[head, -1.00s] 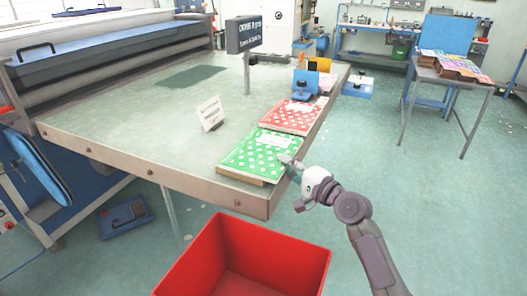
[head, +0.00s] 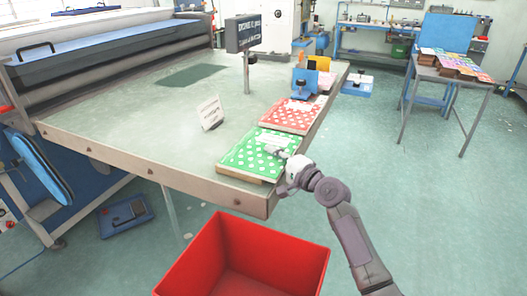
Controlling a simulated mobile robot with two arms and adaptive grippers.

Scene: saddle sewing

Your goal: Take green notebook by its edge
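The green notebook (head: 245,158) with white dots lies flat on a low wooden-looking support at the front right corner of the table, with a white label on its cover. My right gripper (head: 277,153) is at the notebook's right edge, with its fingertips over the cover near that edge. The fingers are small and partly hidden by the wrist, so I cannot tell whether they touch or grip the notebook. My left gripper is not in view.
A red dotted notebook (head: 288,116) lies just behind the green one. A white sign (head: 210,113) stands to the left. A red open bin (head: 219,256) stands below the table's front edge. The table's middle (head: 140,115) is clear.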

